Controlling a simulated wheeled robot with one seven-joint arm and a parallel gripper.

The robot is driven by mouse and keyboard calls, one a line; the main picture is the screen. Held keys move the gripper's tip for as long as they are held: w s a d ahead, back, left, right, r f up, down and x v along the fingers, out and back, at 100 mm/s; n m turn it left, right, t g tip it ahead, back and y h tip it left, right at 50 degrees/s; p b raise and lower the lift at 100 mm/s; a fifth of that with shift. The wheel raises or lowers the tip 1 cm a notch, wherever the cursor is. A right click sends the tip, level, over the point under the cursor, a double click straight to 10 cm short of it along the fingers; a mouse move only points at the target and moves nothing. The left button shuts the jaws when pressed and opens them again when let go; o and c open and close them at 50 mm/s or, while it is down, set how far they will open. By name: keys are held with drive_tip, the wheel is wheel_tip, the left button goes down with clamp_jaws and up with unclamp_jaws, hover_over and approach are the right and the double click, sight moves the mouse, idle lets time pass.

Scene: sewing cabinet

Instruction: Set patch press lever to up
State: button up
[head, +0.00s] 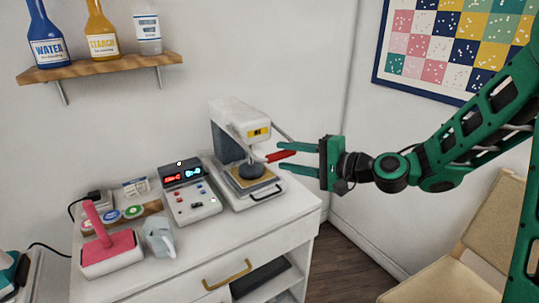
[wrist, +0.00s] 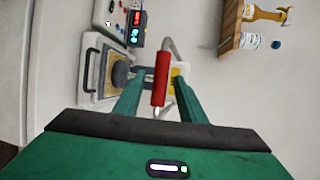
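The white patch press (head: 228,120) stands at the right end of the cabinet top. Its dark round press head (head: 250,169) is over a yellowish pad, and whether they touch is unclear. The lever's red handle (head: 281,155) sticks out at the press's right side; it also shows in the wrist view (wrist: 161,78). My green gripper (head: 281,158) is open, reaching in from the right with one finger on each side of the handle. In the wrist view, gaps show between the handle and both fingers (wrist: 160,88). Whether anything touches is unclear.
A control box (head: 190,195) with lit displays stands left of the press. A pink-handled tool (head: 110,250) and a pale blue item (head: 159,238) lie farther left. A wall shelf (head: 100,67) holds bottles. A beige chair (head: 490,245) stands at the right.

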drive_tip(key=x, duration=0.6)
drive_tip(key=shift+w+a, duration=0.2)
drive_tip(key=shift+a, duration=0.15)
drive_tip(key=shift+c, duration=0.6)
